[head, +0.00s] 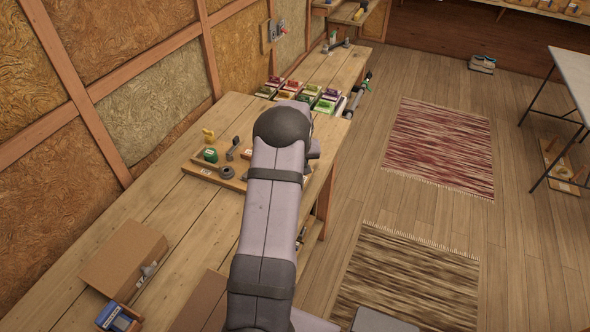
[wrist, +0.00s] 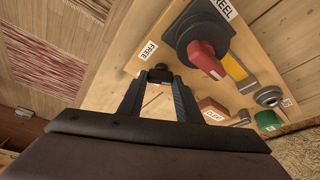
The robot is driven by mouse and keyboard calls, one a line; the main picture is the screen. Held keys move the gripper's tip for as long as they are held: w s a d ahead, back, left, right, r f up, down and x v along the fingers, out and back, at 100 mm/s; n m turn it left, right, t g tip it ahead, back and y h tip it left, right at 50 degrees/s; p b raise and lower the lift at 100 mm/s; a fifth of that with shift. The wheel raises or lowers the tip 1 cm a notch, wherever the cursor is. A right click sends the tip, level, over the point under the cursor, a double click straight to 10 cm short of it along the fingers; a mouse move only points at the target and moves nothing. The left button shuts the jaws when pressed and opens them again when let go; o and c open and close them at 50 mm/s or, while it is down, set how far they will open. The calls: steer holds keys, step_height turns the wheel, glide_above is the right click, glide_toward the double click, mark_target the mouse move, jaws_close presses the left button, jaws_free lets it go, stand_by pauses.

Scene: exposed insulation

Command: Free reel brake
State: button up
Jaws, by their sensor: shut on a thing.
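In the wrist view, my gripper (wrist: 160,80) has its fingers closed on a small dark knob (wrist: 160,73) at the edge of the wooden board (wrist: 262,67), beside the FREE label (wrist: 148,50). What the knob joins to is hard to see. In the head view, my arm hides the gripper and the right part of the board (head: 193,172).
The board also carries a reddish-brown block (wrist: 212,107), a grey ring (wrist: 268,97) and a green piece (wrist: 267,120). In the head view, a cardboard box (head: 124,257) stands at the near left of the bench, and several coloured boxes (head: 300,95) stand behind.

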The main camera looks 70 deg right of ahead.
steer(key=n+b, duration=0.1)
steer(key=b, duration=0.1)
steer(key=n+b, duration=0.1)
steer(key=b, duration=0.1)
steer(key=shift+s+d+f+n+t+y, duration=0.1)
steer(key=shift+f+n+t+y, duration=0.2)
steer(key=shift+f+t, duration=0.1)
steer(key=n+b, duration=0.1)
steer(key=b, duration=0.1)
steer(key=n+y+b, duration=0.1)
steer(key=n, duration=0.1)
steer(key=shift+r+t+b, duration=0.35)
steer(key=shift+r+t, duration=0.05)
steer(key=shift+n, duration=0.3)
steer(key=o, duration=1)
steer(key=shift+o, duration=0.2)
steer(key=shift+r, duration=0.1)
steer(key=b+v, duration=0.2)
steer(key=v, duration=0.5)
steer(key=shift+r, duration=0.15)
